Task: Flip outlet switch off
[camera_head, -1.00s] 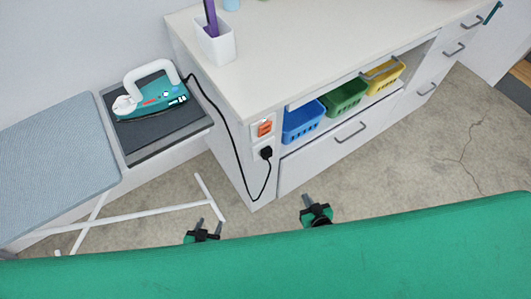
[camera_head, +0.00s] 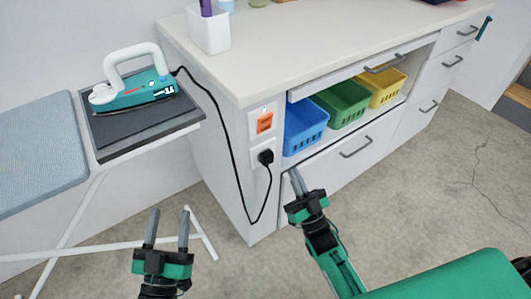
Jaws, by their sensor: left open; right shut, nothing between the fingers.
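The outlet switch (camera_head: 264,122) is an orange rocker on a white plate on the end panel of the white cabinet. Below it, a black plug (camera_head: 266,157) sits in a socket, and its black cord runs up to a teal and white iron (camera_head: 134,90). My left gripper (camera_head: 167,228) is open and empty, low in front of the ironing board's legs. My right gripper (camera_head: 297,182) is shut and empty, in front of the cabinet, below and to the right of the switch in the picture. It appears apart from the switch and plug.
The ironing board (camera_head: 40,150) stands at the left, with the iron on its dark rest. Blue, green and yellow baskets (camera_head: 305,128) sit in the cabinet's open shelf. The black cord hangs in a loop beside the plug. Floor (camera_head: 420,200) is clear at the right.

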